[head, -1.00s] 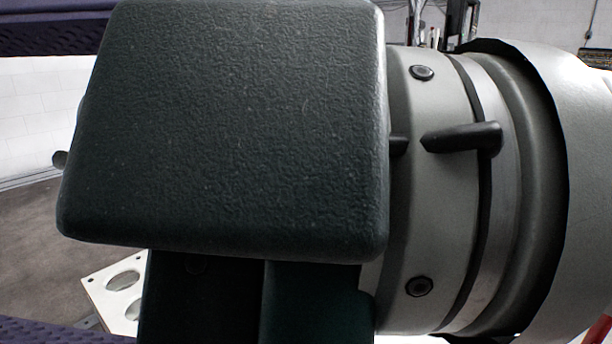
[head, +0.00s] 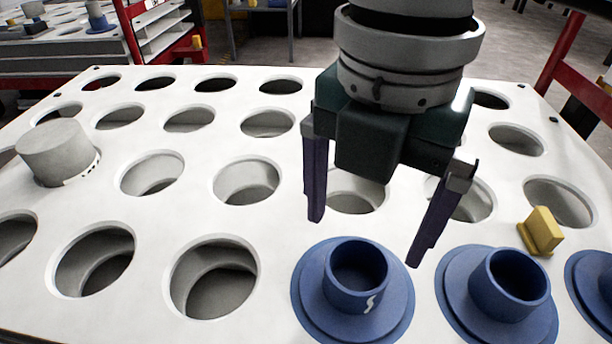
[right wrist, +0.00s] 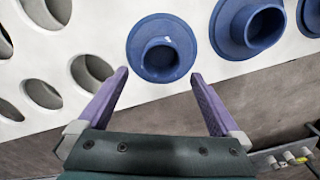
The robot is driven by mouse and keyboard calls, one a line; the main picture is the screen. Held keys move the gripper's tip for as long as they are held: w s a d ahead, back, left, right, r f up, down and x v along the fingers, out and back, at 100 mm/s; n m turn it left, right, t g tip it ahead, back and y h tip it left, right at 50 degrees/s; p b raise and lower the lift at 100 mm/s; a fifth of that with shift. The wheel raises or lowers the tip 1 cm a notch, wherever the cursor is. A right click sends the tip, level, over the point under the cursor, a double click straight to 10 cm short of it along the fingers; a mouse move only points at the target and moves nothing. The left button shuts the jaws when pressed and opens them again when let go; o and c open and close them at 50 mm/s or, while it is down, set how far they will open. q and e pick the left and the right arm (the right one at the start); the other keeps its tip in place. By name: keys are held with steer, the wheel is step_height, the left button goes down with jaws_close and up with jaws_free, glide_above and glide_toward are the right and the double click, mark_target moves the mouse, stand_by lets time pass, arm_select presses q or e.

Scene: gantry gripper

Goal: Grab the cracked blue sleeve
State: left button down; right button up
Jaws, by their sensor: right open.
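The cracked blue sleeve (head: 345,298) is a flanged blue ring with a white crack-like mark on its front wall. It sits upright in the front of the white perforated board. It also shows in the right wrist view (right wrist: 144,38), just beyond the fingertips. My right gripper (head: 364,240) is open and empty, its two purple fingers pointing down at the sleeve from behind and above. In the right wrist view my right gripper (right wrist: 158,73) has the sleeve centred between its finger lines, with no visible contact. My left gripper is not in view.
A second blue sleeve (head: 480,300) stands just right, and a third (head: 590,285) is cut by the right edge. A yellow block (head: 541,231) stands behind them. A grey cylinder (head: 55,150) stands at left. Several board holes are empty. Red frames (head: 558,50) stand behind.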

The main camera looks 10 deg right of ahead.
mark_target(353, 285)
steer(key=f, duration=0.1)
steer(key=f+b, duration=0.1)
steer(key=f, duration=0.1)
steer(key=shift+s+d+f, duration=0.15)
steer(key=shift+d, duration=0.1)
step_height(353, 285, down, 5)
steer(key=b, duration=0.4)
steer(key=shift+a+f+b, duration=0.1)
steer(key=shift+f+b, duration=0.1)
steer(key=shift+b, duration=0.1)
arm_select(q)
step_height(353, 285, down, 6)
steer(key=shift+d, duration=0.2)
arm_select(e)
steer(key=shift+r, duration=0.15)
steer(key=shift+c, duration=1.4)
steer(key=c, duration=1.2)
